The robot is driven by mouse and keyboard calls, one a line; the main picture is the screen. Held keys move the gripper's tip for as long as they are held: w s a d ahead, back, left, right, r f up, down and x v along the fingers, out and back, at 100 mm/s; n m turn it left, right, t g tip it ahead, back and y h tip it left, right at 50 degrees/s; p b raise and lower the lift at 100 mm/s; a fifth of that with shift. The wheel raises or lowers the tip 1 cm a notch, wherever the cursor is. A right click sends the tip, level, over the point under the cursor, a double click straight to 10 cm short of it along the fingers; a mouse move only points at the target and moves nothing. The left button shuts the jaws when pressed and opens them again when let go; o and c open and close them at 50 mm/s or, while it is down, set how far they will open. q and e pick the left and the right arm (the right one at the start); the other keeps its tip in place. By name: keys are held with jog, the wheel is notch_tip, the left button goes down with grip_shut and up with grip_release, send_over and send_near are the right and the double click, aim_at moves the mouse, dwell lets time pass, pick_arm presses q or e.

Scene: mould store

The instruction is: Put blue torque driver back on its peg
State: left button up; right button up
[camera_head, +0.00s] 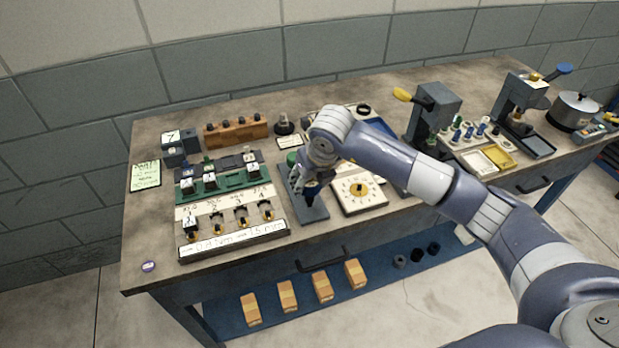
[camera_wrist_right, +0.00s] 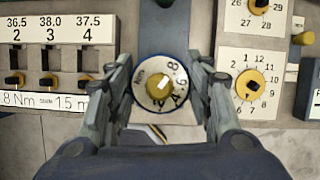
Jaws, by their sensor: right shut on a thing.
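My right gripper (camera_head: 312,188) is low over the grey stand base (camera_head: 312,213) on the bench. In the right wrist view its two fingers (camera_wrist_right: 160,78) stand either side of a round white dial with a blue rim, marked Nm. I take this as the end of the blue torque driver (camera_wrist_right: 149,67), held between the fingers and seen end-on. Its lower part is hidden. In the head view the hand mostly covers it. I cannot make out its peg or whether the driver touches the stand. My left gripper is not in view.
A labelled slide panel (camera_head: 225,245) lies to the left of the stand, and a white dial panel with a yellow knob (camera_head: 359,188) close to its right. A small round blue item (camera_head: 149,266) lies at the bench's front left corner. A yellow-handled press (camera_head: 434,113) stands further right.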

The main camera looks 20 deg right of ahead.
jog(key=shift+f+b, duration=0.25)
jog(key=shift+b, duration=0.75)
dwell(2.1)
jog(key=shift+f+b, duration=0.95)
dwell(0.4)
jog(key=o, duration=1.3)
jog(key=shift+c, duration=0.2)
jog(key=shift+o, duration=0.3)
jog(key=o, duration=0.3)
